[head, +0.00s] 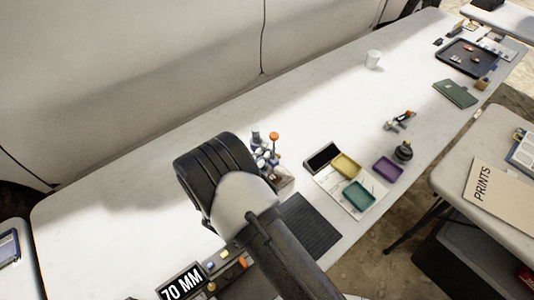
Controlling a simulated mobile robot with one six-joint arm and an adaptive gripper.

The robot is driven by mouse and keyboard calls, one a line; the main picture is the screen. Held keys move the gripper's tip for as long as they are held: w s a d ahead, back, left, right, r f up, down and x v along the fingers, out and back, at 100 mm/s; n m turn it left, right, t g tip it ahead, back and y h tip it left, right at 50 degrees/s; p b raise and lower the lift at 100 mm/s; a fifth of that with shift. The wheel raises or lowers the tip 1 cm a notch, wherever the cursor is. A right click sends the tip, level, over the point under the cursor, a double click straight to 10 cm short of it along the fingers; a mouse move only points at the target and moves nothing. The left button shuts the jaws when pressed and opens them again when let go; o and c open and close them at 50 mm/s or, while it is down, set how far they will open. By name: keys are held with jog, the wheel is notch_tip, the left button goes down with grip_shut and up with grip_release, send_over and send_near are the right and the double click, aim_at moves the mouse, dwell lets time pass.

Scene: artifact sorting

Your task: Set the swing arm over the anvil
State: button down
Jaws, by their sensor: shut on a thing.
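A small fixture with an orange knob (274,136), grey-blue parts and a brownish base stands on the long white table, just right of my black arm joint. It may be the swing arm and anvil device, but it is small and partly covered by my arm. I cannot tell which part is the swing arm, which is the anvil, or how they line up. My arm reaches in from the bottom, and its joints fill the middle of the view. My gripper does not show; the arm hides that area.
Right of the fixture are a dark ribbed mat (311,224), a yellow tray (346,165), a teal tray (358,195), a purple tray (387,169) and a dark round object (403,151). A "70 MM" sign (181,285) stands at the front. The table's back left is clear.

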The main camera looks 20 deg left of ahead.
dwell(0.4)
jog(key=c, duration=1.4)
grip_release()
jog(key=shift+c, duration=0.2)
jog(key=v, duration=1.2)
